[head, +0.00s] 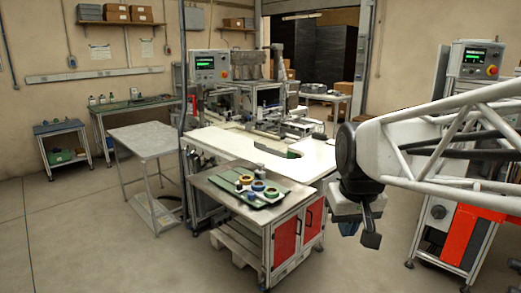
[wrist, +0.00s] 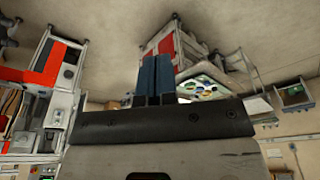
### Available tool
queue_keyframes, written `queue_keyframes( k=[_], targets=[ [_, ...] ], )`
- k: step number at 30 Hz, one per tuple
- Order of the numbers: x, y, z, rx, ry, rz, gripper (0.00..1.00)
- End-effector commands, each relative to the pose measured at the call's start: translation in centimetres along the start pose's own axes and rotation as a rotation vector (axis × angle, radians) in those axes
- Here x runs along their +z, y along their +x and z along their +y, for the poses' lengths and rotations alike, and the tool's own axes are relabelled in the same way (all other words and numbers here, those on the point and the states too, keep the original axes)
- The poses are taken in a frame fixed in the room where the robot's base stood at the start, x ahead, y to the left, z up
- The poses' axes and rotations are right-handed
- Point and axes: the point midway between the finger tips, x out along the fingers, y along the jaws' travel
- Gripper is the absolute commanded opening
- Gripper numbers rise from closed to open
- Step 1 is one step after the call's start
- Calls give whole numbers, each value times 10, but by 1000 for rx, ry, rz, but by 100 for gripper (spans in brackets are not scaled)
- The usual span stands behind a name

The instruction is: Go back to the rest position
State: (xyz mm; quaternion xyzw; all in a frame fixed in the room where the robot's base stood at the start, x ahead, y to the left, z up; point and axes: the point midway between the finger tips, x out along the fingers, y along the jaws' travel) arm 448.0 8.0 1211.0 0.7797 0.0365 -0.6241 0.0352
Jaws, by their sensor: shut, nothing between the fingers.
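My gripper (head: 371,228) hangs at the end of my arm on the right side of the head view. It is clear of the cart and over open floor. In the wrist view my gripper (wrist: 156,62) shows two dark blue fingers close together, shut with nothing between them. Several tape reels (head: 258,186) in yellow, blue and green lie on a green mat (head: 282,199) on the cart, left of my gripper. The reels (wrist: 205,88) also show, small, behind the fingers in the wrist view.
The cart (head: 240,211) has red doors and stands in front of a white-topped machine bench (head: 225,142). A bare metal table (head: 150,139) stands to its left. A machine with a screen (head: 474,62) stands behind my arm at right. The floor at front left is free.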

Motion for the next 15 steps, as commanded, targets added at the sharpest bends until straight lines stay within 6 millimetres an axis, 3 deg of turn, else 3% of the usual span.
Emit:
queue_keyframes(
  k=[9,15],
  targets=[
    [86,20,0,14,68,7,0],
    [126,34,-1,21,103,10,0]
  ],
)
